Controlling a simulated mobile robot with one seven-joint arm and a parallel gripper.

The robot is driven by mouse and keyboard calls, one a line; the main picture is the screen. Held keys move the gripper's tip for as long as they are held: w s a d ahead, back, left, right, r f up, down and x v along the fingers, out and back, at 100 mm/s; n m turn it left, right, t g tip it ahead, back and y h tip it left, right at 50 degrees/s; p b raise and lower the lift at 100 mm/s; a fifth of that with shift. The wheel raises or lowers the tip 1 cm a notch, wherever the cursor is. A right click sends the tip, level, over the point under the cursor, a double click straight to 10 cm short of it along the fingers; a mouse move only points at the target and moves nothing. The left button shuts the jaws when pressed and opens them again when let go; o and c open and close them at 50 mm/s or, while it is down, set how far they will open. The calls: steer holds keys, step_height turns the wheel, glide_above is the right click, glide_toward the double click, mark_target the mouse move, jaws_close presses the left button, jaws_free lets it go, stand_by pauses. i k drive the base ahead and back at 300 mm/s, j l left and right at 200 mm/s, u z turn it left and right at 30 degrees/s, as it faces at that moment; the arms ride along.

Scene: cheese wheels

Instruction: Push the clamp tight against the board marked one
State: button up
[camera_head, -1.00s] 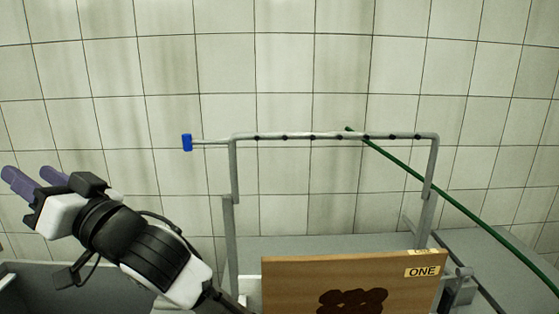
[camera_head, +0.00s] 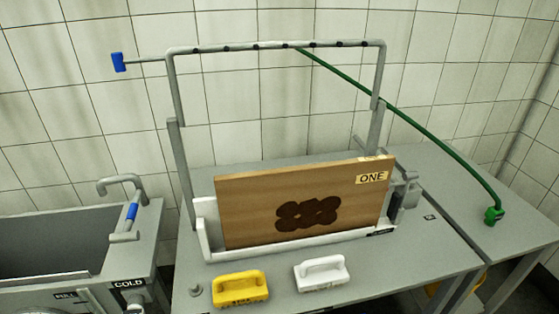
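The board marked ONE (camera_head: 240,205) is a brown wooden panel with dark round stains, standing upright in a white tray (camera_head: 208,247) on the grey table. A grey metal fitting with a dark pad, which looks like the clamp (camera_head: 411,190), sits at the board's right edge. I cannot tell whether it touches the board or leaves a small gap. My gripper is not in view now.
A grey pipe frame (camera_head: 180,90) with a blue-ended handle (camera_head: 118,62) rises over the board. A green hose (camera_head: 420,130) runs down to the right. A yellow brush (camera_head: 240,288) and a white brush (camera_head: 321,273) lie in front. A sink (camera_head: 75,278) stands left.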

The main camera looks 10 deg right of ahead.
mark_target(396, 212)
steer(key=i+z, duration=0.15)
steer(key=z, duration=0.25)
steer(key=i+z, duration=0.15)
steer(key=z, duration=0.2)
steer(key=i+z, duration=0.15)
steer(key=z, duration=0.25)
